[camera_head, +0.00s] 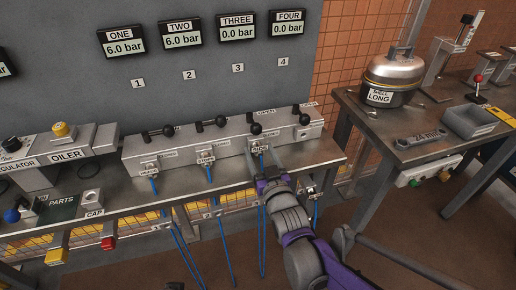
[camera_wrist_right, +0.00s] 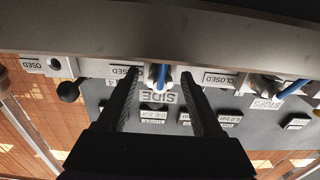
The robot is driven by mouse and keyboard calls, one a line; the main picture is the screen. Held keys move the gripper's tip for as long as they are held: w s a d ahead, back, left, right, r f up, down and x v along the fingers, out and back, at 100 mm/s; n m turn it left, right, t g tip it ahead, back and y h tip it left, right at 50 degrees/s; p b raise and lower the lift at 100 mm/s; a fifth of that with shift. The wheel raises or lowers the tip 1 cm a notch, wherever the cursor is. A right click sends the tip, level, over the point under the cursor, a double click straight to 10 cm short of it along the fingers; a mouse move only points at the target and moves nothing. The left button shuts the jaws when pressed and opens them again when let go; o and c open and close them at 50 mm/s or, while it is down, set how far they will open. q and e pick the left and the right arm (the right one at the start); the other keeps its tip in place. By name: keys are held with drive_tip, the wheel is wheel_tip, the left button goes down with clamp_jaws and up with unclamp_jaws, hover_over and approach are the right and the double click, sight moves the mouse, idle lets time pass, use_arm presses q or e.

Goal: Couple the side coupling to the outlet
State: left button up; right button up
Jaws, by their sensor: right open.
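The side coupling (camera_wrist_right: 160,76), light-coloured with a blue hose, sits at the outlet labelled SIDE (camera_wrist_right: 158,97) in the right wrist view, which is upside down. It looks in line with the outlet; I cannot tell whether it is locked on. My right gripper (camera_wrist_right: 160,75) is open, with one dark finger on each side of the coupling and gaps visible. In the head view the right gripper (camera_head: 262,170) is at the third outlet of the manifold (camera_head: 225,140), and partly hides the coupling. My left gripper is not in view.
Blue hoses also hang at the first (camera_head: 154,185) and second (camera_head: 210,173) outlets. Display THREE (camera_head: 237,31) reads 0.0 bar. Black-knobbed valve levers stick out above the outlets. A side table (camera_head: 425,145) at right holds a metal pot (camera_head: 393,72) and a wrench (camera_head: 420,138).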

sight(261, 155)
clamp_jaws()
idle(1.3)
drive_tip(key=shift+s, duration=0.1)
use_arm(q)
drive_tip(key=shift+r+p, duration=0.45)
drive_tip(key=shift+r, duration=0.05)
use_arm(e)
drive_tip(key=shift+v, duration=2.95)
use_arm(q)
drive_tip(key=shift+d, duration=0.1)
use_arm(e)
drive_tip(key=shift+d, duration=0.1)
